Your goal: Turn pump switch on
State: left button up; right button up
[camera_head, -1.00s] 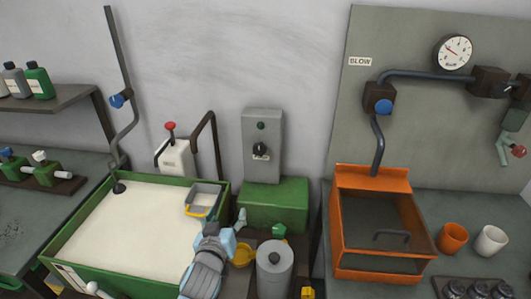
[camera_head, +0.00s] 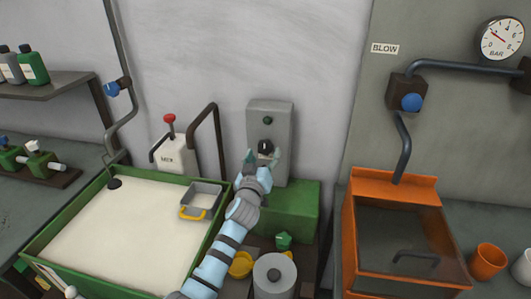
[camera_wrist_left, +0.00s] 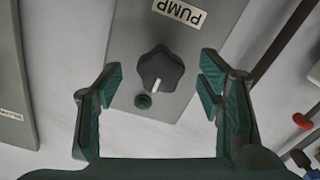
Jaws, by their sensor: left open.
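The pump switch is a black rotary knob (camera_head: 265,146) with a white pointer mark, on a grey wall box (camera_head: 284,117) above a green block. In the left wrist view the knob (camera_wrist_left: 160,68) shows between my fingers, beside a small dark green lamp (camera_wrist_left: 143,101) and a label reading PUMP (camera_wrist_left: 180,12). My left gripper (camera_head: 262,157) is just in front of the box, its fingers apart on both sides of the knob. It is open and empty; I see no contact with the knob. My right gripper is not in view.
A green-rimmed tray of white material (camera_head: 110,235) lies left of my arm, with a small metal pan (camera_head: 202,197) on its edge. A grey cylinder (camera_head: 275,275) stands below the green block (camera_head: 290,210). An orange tank (camera_head: 355,245) is at the right.

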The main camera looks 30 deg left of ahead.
pick_arm(q)
jog(key=shift+x, duration=0.85)
jog(key=shift+w+a+r+b, duration=0.1)
jog(key=shift+w+a+b, duration=0.2)
jog(key=shift+w, duration=0.2)
jog(key=shift+d, duration=0.1)
jog(key=c, duration=1.1)
jog(key=shift+c, duration=0.2)
